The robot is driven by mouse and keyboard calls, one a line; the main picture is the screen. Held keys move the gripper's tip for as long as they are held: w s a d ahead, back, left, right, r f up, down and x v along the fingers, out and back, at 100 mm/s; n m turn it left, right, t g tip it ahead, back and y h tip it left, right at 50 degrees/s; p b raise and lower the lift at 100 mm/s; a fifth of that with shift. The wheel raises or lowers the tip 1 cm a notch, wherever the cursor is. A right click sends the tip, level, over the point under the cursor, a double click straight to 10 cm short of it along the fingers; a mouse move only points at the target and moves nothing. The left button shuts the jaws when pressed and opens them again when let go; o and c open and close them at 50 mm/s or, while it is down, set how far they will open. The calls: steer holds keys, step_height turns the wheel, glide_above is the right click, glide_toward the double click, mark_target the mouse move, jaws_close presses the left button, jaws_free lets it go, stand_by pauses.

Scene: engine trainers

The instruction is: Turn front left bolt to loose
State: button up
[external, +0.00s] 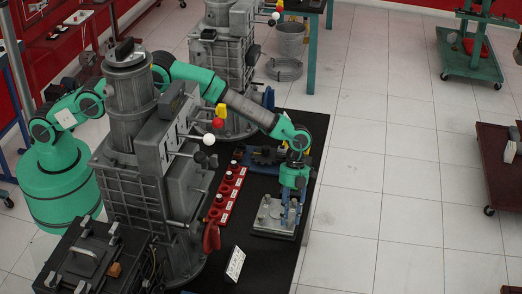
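A light metal plate (269,227) lies on the black bench top, with small upright bolt-like parts on it. A small one stands near its left edge, but single bolts are too small to tell apart clearly. My green arm comes from the left over the bench, and my gripper (291,213) points down over the right part of the plate. Its fingers look close to the plate's top. I cannot tell whether they touch a bolt, or whether they are open or shut. The gripper hides part of the plate's right side.
A red rack (229,193) with dark sockets runs along the bench left of the plate. A red object (211,236) and a white label card (236,263) are nearer. A grey machine (150,165) with ball-tipped levers stands left.

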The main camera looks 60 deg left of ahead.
stand_by(0.3)
jaws_close()
